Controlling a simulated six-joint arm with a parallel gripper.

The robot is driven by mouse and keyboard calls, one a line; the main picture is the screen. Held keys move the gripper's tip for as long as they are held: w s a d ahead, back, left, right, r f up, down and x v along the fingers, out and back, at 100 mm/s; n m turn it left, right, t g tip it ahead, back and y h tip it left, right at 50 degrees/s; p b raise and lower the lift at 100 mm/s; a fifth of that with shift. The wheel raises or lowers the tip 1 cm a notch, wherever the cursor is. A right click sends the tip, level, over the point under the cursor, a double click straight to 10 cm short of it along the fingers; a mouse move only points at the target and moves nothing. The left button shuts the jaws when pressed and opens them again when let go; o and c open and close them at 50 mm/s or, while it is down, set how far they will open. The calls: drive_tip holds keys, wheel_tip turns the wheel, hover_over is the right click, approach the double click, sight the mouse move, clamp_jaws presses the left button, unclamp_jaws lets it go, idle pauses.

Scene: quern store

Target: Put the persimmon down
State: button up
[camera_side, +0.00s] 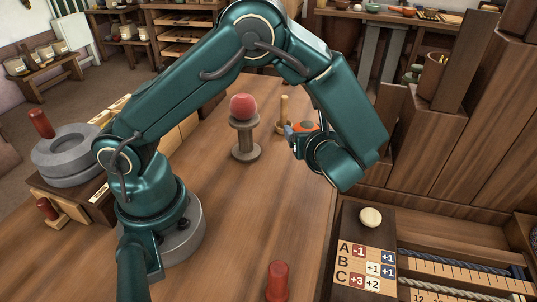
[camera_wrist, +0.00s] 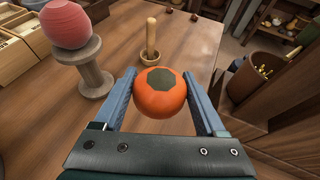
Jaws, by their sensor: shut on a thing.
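The persimmon (camera_wrist: 158,98) is orange with a dark leafy cap. My gripper (camera_wrist: 160,95) is shut on it, one blue-grey finger on each side, in the wrist view.
A pink-red ball (camera_side: 243,106) rests on a spool-shaped stand (camera_side: 245,140) left of my gripper. A red peg (camera_side: 278,282) stands at the front. Table between is clear.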

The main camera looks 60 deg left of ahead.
sight(301, 169)
drive_tip(key=shift+f, duration=4.05)
drive_tip(key=shift+f, duration=0.1)
drive_tip(key=o, duration=1.4)
